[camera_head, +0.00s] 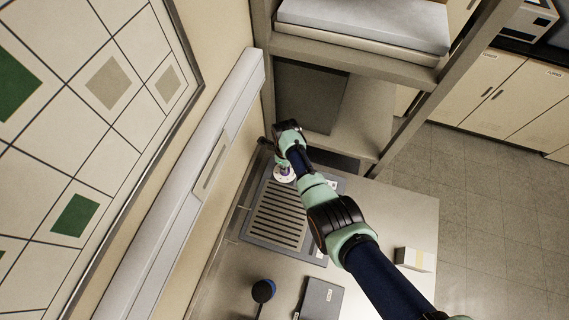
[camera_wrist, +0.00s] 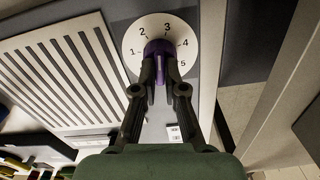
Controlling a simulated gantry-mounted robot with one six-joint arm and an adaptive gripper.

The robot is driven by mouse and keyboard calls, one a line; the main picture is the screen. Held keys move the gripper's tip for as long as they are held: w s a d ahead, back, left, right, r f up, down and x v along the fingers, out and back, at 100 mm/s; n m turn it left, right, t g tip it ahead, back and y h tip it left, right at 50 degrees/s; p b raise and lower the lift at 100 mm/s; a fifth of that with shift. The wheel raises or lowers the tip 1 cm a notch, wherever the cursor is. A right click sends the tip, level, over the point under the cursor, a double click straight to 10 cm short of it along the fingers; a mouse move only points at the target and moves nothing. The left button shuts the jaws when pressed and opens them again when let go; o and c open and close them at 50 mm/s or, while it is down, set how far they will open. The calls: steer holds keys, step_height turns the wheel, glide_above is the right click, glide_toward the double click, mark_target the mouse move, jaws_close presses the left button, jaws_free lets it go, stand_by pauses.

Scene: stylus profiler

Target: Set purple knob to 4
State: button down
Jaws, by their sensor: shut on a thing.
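The purple knob (camera_wrist: 158,46) sits at the middle of a round white dial (camera_wrist: 134,38) in the wrist view. The dial carries the numbers 1 to 5, with 3 at the top, 4 at the right and 5 at the lower right. My gripper (camera_wrist: 161,68) is shut on the knob, one finger on each side. The fingers hide the knob's lower part, and I cannot tell which number it points to. In the head view the dial (camera_head: 283,176) is partly hidden under my gripper.
The dial is on a grey slatted panel (camera_head: 245,226), whose slats also show in the wrist view. A shelf frame (camera_head: 345,60) stands close behind my arm. A small box (camera_head: 415,259), a grey case (camera_head: 320,299) and a dark blue round object (camera_head: 263,290) are on the bench.

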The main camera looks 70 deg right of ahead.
steer(key=m, duration=0.6)
steer(key=shift+s+a+f+m, duration=0.1)
steer(key=shift+a+f+m, duration=0.2)
steer(key=shift+f, duration=0.1)
steer(key=c, duration=1.4)
jaws_free()
steer(key=shift+c, duration=0.2)
steer(key=shift+d, duration=0.1)
steer(key=shift+r, duration=0.2)
